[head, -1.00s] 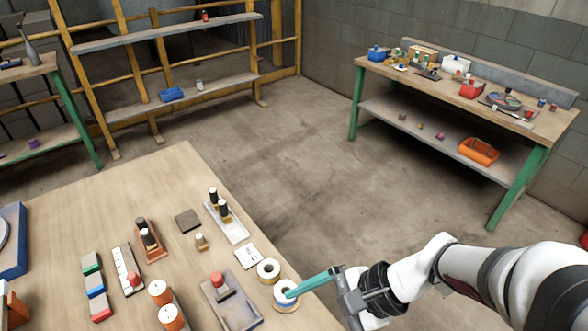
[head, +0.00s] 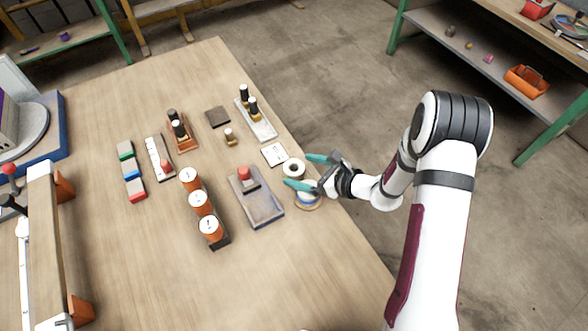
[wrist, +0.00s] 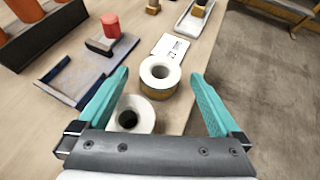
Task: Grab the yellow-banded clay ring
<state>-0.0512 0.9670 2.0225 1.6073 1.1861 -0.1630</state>
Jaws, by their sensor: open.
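The yellow-banded clay ring (head: 293,169) lies near the right edge of the wooden table. In the wrist view the ring (wrist: 160,86) shows a pale top, a dark centre hole and a yellow-brown band around its side. My gripper (head: 301,171) is open and empty, its teal fingers spread to either side of the ring's near part. In the wrist view the ring appears centred between the fingertips (wrist: 160,76); I see no contact. A second pale ring (head: 308,202), with a blue band, lies just nearer, partly hidden by a finger. It also shows beside the left finger (wrist: 143,112).
A white card (head: 274,154) lies just behind the yellow-banded ring. A grey tray with a red-topped block (head: 262,207) stands to the left. Orange cylinders (head: 199,203) stand farther left. The table's right edge is close by.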

